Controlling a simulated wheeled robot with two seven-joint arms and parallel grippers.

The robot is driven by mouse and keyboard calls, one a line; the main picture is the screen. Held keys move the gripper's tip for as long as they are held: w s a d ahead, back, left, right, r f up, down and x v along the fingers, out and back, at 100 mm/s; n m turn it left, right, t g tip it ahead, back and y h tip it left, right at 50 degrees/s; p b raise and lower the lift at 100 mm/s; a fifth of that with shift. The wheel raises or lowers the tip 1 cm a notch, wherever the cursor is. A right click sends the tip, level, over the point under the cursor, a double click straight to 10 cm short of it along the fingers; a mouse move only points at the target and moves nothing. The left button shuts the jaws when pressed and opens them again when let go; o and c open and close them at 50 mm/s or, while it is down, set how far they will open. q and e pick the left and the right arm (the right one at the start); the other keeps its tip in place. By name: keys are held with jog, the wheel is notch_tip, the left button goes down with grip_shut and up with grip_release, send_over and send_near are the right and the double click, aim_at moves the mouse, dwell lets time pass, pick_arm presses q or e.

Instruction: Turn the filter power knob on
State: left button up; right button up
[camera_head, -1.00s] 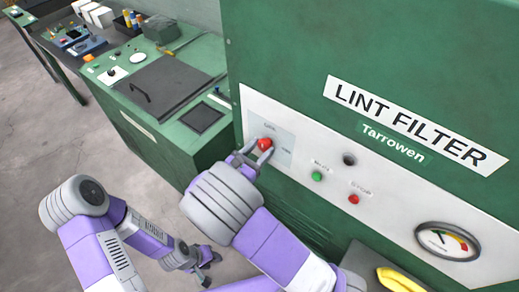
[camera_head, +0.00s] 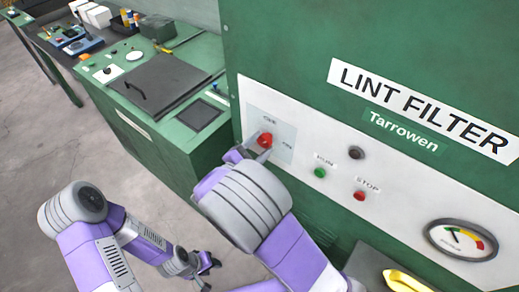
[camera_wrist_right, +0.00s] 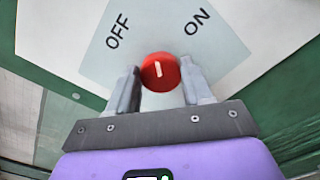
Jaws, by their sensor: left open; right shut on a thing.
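The red filter power knob (camera_head: 265,139) sits on a pale plate (camera_head: 284,131) marked OFF and ON on the lint filter's white panel. In the right wrist view the knob (camera_wrist_right: 160,72) has a white mark pointing up between the OFF label (camera_wrist_right: 117,30) and the ON label (camera_wrist_right: 196,21). My right gripper (camera_wrist_right: 160,80) is shut on the knob, one finger on each side of it. In the head view my right gripper (camera_head: 250,149) partly hides the knob's lower side. My left gripper (camera_head: 208,263) is open and empty, low beside the machine, away from the panel.
A green RUN button (camera_head: 320,172), a red STOP button (camera_head: 359,196), a dark round fitting (camera_head: 356,153) and a gauge (camera_head: 461,240) are on the same panel. A yellow object (camera_head: 407,281) lies at the lower right. A green workbench (camera_head: 150,138) stands to the left.

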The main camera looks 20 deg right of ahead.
jog(key=m+b, duration=0.7)
jog(key=b, duration=0.1)
jog(key=shift+s+f+m, duration=0.1)
jog(key=shift+f+m, duration=0.3)
jog(key=shift+r+m+b, duration=0.15)
jog(key=shift+m+b, duration=0.95)
jog(key=o, duration=1)
jog(key=shift+a, duration=0.1)
jog(key=p+v, duration=0.1)
jog(key=v, duration=0.6)
jog(key=shift+s+a, duration=0.15)
jog(key=shift+s, duration=0.05)
